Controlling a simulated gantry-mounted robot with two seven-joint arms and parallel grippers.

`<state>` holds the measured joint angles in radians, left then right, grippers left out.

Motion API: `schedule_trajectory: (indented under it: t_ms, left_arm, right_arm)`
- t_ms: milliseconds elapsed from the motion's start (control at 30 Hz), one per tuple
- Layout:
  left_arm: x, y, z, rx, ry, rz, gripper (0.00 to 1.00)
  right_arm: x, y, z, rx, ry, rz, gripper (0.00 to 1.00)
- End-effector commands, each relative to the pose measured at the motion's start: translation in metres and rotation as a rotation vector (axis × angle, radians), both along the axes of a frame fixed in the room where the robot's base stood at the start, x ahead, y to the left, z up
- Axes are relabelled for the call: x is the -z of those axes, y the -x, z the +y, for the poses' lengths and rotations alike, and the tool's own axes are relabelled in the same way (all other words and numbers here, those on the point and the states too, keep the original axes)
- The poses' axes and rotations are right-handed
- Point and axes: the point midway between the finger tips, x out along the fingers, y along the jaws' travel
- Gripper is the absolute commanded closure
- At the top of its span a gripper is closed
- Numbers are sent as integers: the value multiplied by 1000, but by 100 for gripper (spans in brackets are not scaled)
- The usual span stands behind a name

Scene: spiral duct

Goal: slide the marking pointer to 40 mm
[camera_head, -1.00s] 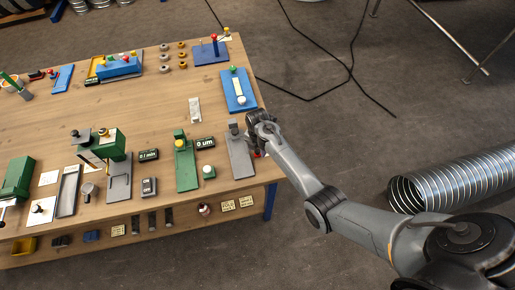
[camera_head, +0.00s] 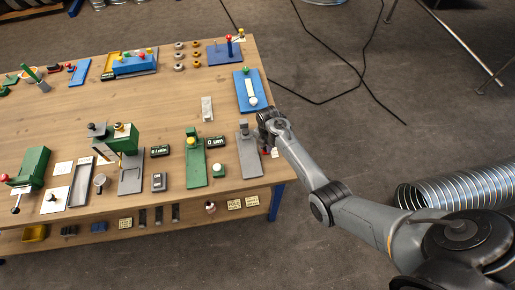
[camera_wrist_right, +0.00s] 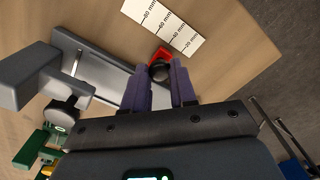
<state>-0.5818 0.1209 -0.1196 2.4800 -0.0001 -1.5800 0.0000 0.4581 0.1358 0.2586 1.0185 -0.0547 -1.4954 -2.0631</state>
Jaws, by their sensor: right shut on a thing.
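The marking pointer is a red piece (camera_wrist_right: 162,52) with a black round knob (camera_wrist_right: 159,70), seen in the right wrist view. My right gripper (camera_wrist_right: 160,78) has its purple fingers shut on the knob, one on each side. A white scale card (camera_wrist_right: 178,33) with mm marks lies just beyond the red piece, which sits beside the marks around 40 mm; the exact reading cannot be told. In the head view my right gripper (camera_head: 268,124) is at the table's right edge, where the red piece (camera_head: 265,152) shows small. My left gripper is not in view.
A grey fixture (camera_head: 248,155) stands close left of the gripper; its upright block (camera_wrist_right: 30,75) and slotted base show in the wrist view. A blue board (camera_head: 250,92) lies behind it, and a green fixture (camera_head: 196,165) to its left. The table (camera_head: 150,100) has bare wood mid-surface.

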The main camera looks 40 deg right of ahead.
Motion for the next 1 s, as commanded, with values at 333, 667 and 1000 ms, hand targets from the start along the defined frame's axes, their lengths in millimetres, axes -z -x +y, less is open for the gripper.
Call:
schedule_trajectory:
  t_ms: [333, 667, 1000]
  left_arm:
    - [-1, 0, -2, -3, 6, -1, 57]
    - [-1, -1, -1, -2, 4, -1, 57]
    - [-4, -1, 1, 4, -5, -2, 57]
  right_arm:
    - [0, 0, -2, 3, -1, -1, 68]
    - [0, 0, -2, 3, -1, -1, 48]
    - [-21, 0, -3, 4, -1, -4, 48]
